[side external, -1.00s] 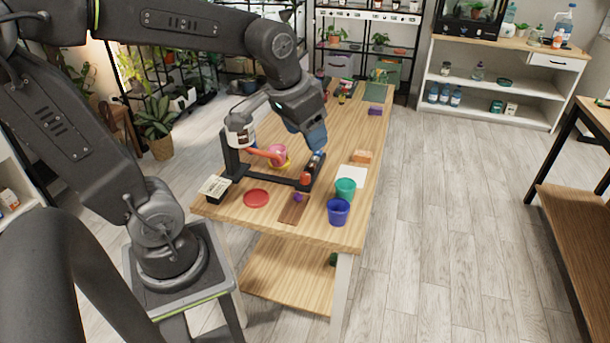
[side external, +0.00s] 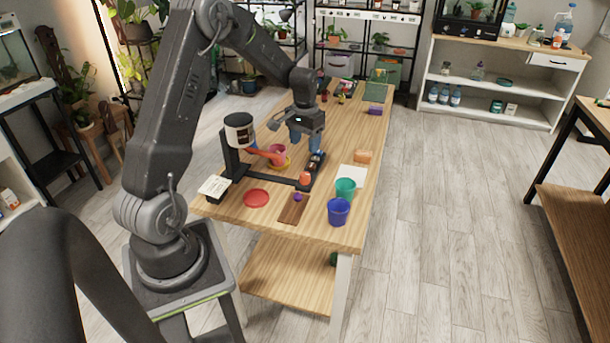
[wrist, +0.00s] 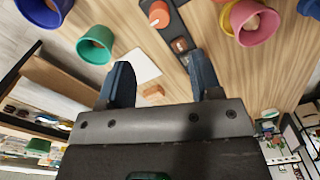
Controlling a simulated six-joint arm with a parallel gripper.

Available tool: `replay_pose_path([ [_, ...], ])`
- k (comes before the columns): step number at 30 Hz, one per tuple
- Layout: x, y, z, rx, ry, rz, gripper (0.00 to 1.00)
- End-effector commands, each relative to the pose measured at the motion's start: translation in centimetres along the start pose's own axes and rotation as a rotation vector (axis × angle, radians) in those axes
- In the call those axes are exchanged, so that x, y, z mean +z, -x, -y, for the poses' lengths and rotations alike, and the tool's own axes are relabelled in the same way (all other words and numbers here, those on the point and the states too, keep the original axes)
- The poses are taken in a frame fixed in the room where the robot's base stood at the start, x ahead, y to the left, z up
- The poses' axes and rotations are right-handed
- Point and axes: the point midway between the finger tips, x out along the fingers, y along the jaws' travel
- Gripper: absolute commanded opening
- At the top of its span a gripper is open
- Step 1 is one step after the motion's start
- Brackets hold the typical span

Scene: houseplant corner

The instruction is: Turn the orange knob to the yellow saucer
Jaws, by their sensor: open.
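The orange knob (side external: 305,178) sits on the front part of a black base. It also shows at the top of the wrist view (wrist: 158,13). The yellow saucer (side external: 288,165) lies under a pink pot (side external: 278,152), and its rim shows in the wrist view (wrist: 226,20). A white and black canister (side external: 239,131) stands on a black post, and its orange spout (side external: 264,155) points toward the pink pot. My gripper (side external: 306,146) is above the base, behind the knob and apart from it. In the wrist view its two blue fingers (wrist: 160,65) are spread and empty.
A green pot (side external: 345,189) and a blue pot (side external: 338,211) stand at the right front. A red saucer (side external: 256,198) lies at the left front. A white sheet (side external: 353,174) and an orange block (side external: 362,156) lie right of the base. The table's right strip is fairly clear.

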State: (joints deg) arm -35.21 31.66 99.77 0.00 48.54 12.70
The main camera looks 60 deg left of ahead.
Motion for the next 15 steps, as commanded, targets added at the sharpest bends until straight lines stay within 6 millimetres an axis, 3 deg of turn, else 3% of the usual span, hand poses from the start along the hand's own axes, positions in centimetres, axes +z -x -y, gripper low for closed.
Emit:
replay_pose_path([
  [9,0.1,-6.6,-0.1,0.002,0.000,0.006,0.59],
  [15,0.1,-10.0,-0.1,0.001,0.000,0.003,0.59],
])
